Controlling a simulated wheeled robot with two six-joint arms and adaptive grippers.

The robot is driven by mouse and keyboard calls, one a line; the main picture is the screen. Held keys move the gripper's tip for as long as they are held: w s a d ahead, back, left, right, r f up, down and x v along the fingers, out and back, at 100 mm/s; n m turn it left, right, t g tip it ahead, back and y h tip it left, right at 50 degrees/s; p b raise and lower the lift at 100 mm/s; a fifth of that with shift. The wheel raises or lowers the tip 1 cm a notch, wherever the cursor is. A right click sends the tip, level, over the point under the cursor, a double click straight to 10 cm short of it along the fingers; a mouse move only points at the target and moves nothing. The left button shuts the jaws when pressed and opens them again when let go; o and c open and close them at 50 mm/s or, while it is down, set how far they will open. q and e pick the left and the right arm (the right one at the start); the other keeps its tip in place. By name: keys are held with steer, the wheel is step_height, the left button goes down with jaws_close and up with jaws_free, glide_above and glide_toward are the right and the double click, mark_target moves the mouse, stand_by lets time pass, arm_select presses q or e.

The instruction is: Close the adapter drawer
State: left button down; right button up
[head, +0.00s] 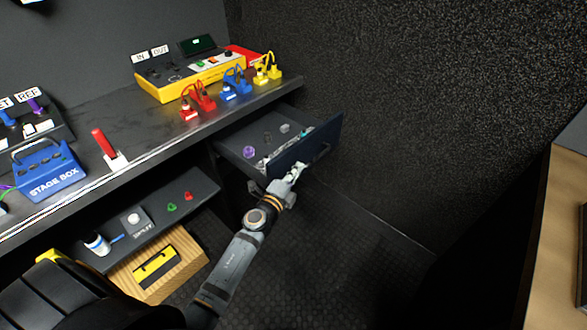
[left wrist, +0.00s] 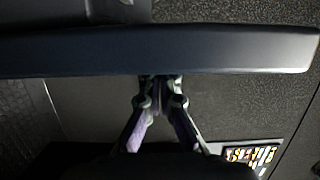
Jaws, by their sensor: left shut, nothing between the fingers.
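The adapter drawer (head: 322,140) stands pulled out from under the counter, with small adapters and other parts lying inside it. Its dark blue front faces right and carries a dark handle. My left gripper (head: 294,174) is shut and empty at the near lower part of the drawer front. In the left wrist view the drawer front's edge (left wrist: 200,50) runs across the picture, and the shut fingertips (left wrist: 160,82) are right below it. I cannot tell whether they touch it. My right gripper is not in view.
The counter (head: 140,148) above holds a yellow tester (head: 195,80), red, blue and yellow connectors, and a blue stage box (head: 48,170). A lower shelf (head: 150,225) with small items and a wooden crate (head: 165,265) lie to the left. The floor right of the drawer is clear.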

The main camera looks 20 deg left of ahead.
arm_select(q)
steer(key=shift+w+a, duration=0.2)
steer(key=shift+a, duration=0.45)
